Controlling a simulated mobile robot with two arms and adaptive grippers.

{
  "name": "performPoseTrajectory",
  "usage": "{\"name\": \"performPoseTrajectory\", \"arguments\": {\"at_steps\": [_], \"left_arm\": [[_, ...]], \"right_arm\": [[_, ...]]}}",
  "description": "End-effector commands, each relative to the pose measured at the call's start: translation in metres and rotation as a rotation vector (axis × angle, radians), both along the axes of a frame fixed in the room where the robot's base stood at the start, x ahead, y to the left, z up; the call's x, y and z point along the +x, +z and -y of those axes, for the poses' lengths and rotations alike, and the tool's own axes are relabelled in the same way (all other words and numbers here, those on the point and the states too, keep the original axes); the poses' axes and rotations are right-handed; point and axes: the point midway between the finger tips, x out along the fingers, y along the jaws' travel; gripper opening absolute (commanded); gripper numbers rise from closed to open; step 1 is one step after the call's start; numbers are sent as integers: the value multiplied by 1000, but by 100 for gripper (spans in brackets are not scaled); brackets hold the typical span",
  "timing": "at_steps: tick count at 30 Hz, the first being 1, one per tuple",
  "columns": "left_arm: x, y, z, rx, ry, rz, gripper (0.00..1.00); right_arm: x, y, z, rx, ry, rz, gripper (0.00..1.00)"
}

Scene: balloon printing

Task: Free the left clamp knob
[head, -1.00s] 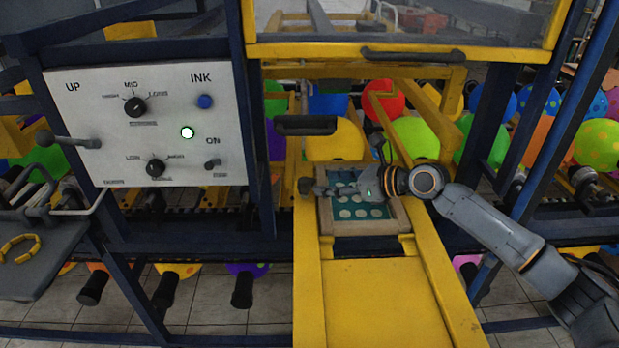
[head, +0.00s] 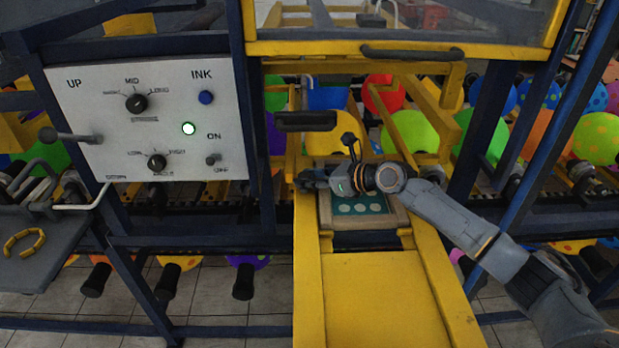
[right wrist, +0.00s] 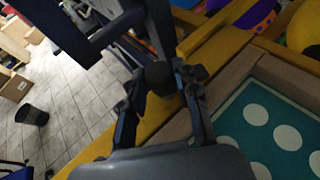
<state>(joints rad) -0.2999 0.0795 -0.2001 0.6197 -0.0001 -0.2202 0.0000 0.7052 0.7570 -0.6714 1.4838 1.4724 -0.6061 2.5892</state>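The left clamp knob (right wrist: 160,78) is small, dark and rounded, beside the wooden frame's left edge. In the right wrist view it sits between the two fingertips of my right gripper (right wrist: 162,88), which look closed in on both its sides. In the head view my right gripper (head: 312,180) reaches across the frame to its left side and hides the knob. The wooden frame (head: 397,212) holds a teal plate (head: 372,204) with pale round dots and rests on the yellow rails. My left gripper is in neither view.
A yellow-framed window with a dark handle (head: 412,54) hangs above the plate. A dark bar (head: 306,121) is behind my gripper. The control panel (head: 110,120) stands on the left, near a blue post. The yellow bed (head: 373,300) in front is clear.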

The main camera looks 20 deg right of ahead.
Motion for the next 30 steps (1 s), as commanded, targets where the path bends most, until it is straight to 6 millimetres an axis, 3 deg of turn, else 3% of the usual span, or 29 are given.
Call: {"name": "performPoseTrajectory", "arguments": {"at_steps": [8,21,30], "left_arm": [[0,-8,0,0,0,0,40],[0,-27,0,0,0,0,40],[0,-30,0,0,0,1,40]], "right_arm": [[2,-4,1,-2,37,-6,0],[6,-3,4,1,339,-3,0],[4,-1,3,0,404,-1,0]]}}
